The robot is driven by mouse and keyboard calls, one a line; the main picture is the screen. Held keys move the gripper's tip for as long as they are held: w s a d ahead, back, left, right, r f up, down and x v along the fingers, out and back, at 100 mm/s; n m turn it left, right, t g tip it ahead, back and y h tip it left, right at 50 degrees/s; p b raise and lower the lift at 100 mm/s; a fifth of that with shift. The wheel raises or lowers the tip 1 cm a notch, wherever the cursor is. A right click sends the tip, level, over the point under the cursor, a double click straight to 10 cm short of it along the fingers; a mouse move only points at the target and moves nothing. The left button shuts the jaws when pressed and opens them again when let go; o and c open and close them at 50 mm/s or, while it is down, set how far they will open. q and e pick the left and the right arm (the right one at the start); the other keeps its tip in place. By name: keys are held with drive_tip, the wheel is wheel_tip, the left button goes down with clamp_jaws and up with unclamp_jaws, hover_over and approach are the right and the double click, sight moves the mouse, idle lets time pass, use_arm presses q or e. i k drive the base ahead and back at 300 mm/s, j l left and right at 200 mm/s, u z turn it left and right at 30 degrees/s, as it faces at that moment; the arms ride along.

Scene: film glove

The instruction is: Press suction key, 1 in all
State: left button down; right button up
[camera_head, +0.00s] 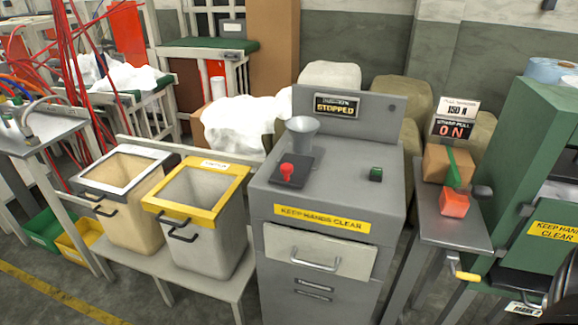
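A grey cabinet (267,211) stands in the centre with a display reading STOPPED (337,105) on its back panel. On its top are a red knob-like key (287,170) on a dark plate and a small green key (376,174) to the right. I cannot read a label naming either as the suction key. A grey funnel (302,136) stands behind the red one. Neither of my grippers shows. Nothing touches the keys.
Two bins, one white-rimmed (127,151) and one yellow-rimmed (241,176), stand left. A green machine (532,140) stands far right. A dark shape (566,292) fills the lower right corner.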

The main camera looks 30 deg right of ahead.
sight(377, 171)
drive_tip(key=z, duration=1.6)
